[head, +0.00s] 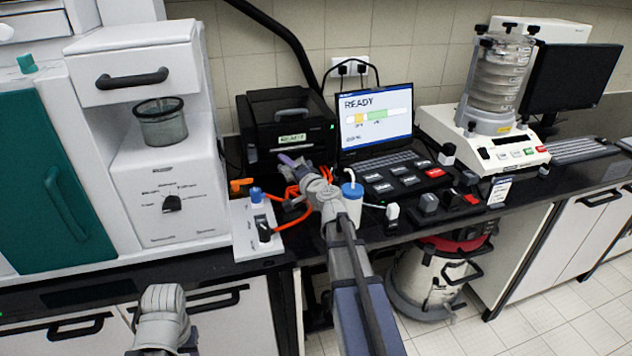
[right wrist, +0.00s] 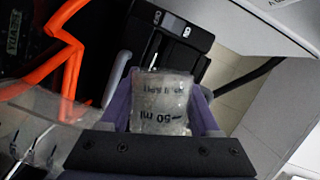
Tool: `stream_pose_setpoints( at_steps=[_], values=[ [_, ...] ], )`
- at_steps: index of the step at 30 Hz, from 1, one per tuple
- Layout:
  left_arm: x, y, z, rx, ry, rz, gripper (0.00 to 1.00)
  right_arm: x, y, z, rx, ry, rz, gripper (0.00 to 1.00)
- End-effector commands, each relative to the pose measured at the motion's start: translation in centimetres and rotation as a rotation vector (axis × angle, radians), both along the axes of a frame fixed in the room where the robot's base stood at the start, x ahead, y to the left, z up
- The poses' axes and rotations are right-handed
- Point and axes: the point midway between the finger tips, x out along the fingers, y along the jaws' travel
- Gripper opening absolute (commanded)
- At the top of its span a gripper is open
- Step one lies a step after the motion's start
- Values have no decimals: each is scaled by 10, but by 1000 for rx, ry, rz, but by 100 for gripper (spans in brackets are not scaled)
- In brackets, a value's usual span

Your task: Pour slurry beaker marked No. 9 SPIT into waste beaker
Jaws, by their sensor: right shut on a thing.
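My right gripper (head: 288,160) reaches over the bench in front of the black box. In the right wrist view its purple fingers (right wrist: 165,105) are shut on a clear beaker (right wrist: 163,112) with a "50 ml" mark. A line of text on the beaker is too blurred to read, so I cannot tell whether it says No. 9 SPIT. I cannot make out the beaker in the head view. No vessel can be identified as the waste beaker. My left arm shows at the bottom left of the head view, but its fingers do not.
A black printer-like box (head: 285,122) and a laptop (head: 378,120) stand behind. A blue-topped bottle (head: 352,200) is close by my right wrist. A dark-rimmed cup (head: 162,125) sits in the white cabinet. The sieve shaker (head: 490,110) stands right.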

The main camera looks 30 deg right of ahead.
Motion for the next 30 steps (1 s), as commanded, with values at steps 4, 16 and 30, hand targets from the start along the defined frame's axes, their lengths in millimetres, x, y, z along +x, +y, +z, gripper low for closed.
stream_pose_setpoints(
  at_steps=[4, 16, 30],
  values=[
    [0, 0, 0, 0, 0, 0, 50, 0, -1, 1, 16, -4, 0, 7],
    [0, 0, 0, 0, 0, 0, 50, -1, -5, 3, 60, -14, 0, 7],
    [0, 0, -1, 0, 0, 0, 50, -2, -9, 6, 110, -26, 0, 7]
  ],
)
